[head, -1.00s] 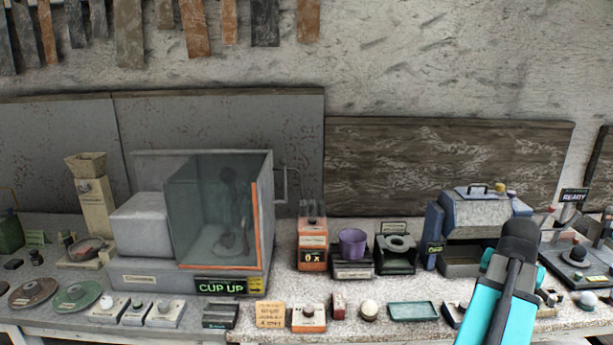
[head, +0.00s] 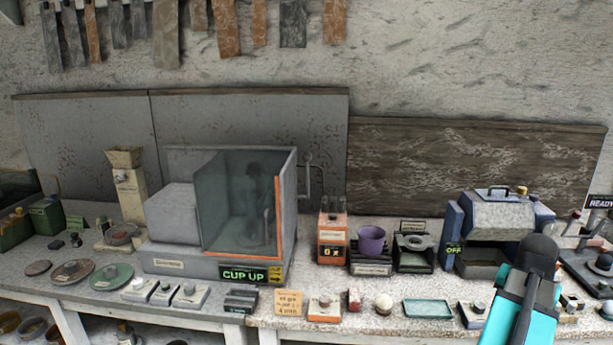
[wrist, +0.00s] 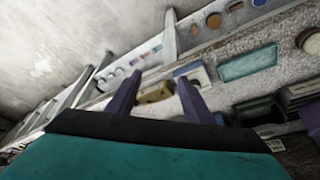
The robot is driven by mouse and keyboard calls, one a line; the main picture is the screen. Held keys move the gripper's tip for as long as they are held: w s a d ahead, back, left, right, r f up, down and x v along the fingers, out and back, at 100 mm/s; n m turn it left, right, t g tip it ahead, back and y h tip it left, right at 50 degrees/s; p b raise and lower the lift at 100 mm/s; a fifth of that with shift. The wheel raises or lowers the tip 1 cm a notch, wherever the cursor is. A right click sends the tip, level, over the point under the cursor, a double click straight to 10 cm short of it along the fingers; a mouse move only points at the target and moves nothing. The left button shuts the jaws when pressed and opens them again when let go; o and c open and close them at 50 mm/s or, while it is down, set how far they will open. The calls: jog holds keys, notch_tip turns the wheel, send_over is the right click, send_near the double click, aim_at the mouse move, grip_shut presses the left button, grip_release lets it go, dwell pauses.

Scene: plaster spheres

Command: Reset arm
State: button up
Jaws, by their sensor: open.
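My gripper (wrist: 157,84) shows in the wrist view as two dark purple fingers, spread apart with nothing held between them. A small tan block-like thing lies on the bench below, seen between the fingers, apart from them. In the head view my teal and black arm (head: 525,300) stands at the lower right, in front of the bench. The fingers cannot be made out there.
The bench carries a clear-fronted chamber (head: 238,205) marked "CUP UP", a purple cup (head: 371,240), a pale sphere (head: 384,304), a teal tray (head: 428,309) and a blue-grey machine (head: 492,222) marked "OFF". Open shelf room lies below left.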

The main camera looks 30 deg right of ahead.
jog(key=w+a+f+n+y, duration=0.2)
jog(key=w+a+f, duration=0.7)
jog(key=f, duration=0.2)
jog(key=w+a+f+n+y, duration=0.1)
jog(key=w+a+f+n, duration=0.2)
jog(key=w+a+f, duration=0.6)
jog(key=w+a+f+n+g+y, duration=0.1)
jog(key=a+f+n+g, duration=0.2)
jog(key=a+f, duration=1.35)
jog(key=s+a+f+n+g, duration=0.1)
jog(key=s+a+f+n, duration=0.1)
jog(key=s+a+f, duration=0.3)
jog(key=s+a+f+n+g, duration=0.1)
jog(key=s+a+f, duration=0.3)
jog(key=a, duration=0.7)
jog(key=s+a+f+n+g, duration=0.2)
jog(key=s+a+f+n, duration=0.1)
jog(key=s+a+f, duration=0.2)
jog(key=s+a, duration=0.2)
jog(key=a, duration=0.1)
jog(key=shift+s+a+f+n, duration=0.15)
jog(key=shift+a+f+n, duration=0.15)
jog(key=shift+c, duration=0.5)
